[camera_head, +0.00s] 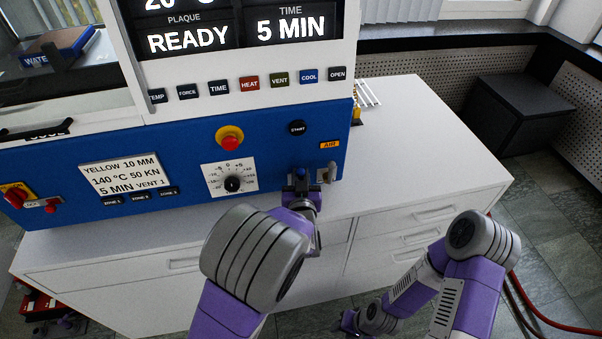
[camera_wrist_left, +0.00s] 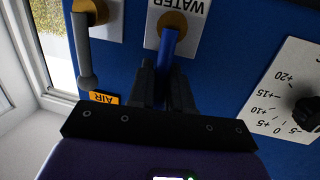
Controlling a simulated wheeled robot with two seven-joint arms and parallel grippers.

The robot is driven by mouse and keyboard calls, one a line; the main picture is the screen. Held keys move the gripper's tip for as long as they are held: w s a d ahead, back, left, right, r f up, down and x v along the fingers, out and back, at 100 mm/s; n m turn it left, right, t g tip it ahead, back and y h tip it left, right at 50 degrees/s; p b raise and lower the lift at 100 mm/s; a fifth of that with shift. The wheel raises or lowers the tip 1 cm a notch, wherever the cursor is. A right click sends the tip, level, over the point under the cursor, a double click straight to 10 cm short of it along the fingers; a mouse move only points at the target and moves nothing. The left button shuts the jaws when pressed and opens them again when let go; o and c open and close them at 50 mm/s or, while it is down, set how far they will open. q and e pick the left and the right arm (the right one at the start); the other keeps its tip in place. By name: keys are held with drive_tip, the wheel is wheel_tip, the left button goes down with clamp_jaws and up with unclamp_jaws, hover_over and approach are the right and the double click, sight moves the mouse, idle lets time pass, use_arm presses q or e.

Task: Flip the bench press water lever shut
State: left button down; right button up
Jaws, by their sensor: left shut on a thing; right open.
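The bench press has a blue front panel (camera_head: 205,150). In the head view the left gripper (camera_head: 300,183) is at the lower right of the panel, and the lever is mostly hidden there. My right gripper (camera_head: 349,322) is low at the bottom edge, open, away from the press, and partly hidden by its arm.
A grey air lever (camera_wrist_left: 86,60) is close beside the water lever, with an orange AIR label (camera_wrist_left: 104,98). A dial (camera_head: 232,184) and a red stop button (camera_head: 230,138) are on the panel.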

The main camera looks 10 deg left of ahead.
idle(0.3)
use_arm(q)
drive_tip(key=c, duration=1.1)
unclamp_jaws()
drive_tip(key=shift+c, duration=0.2)
drive_tip(key=s+r+p, duration=0.1)
drive_tip(key=s, duration=0.6)
drive_tip(key=shift+s+d+p, duration=0.2)
drive_tip(key=shift+d+p, duration=0.1)
drive_tip(key=shift+d, duration=0.1)
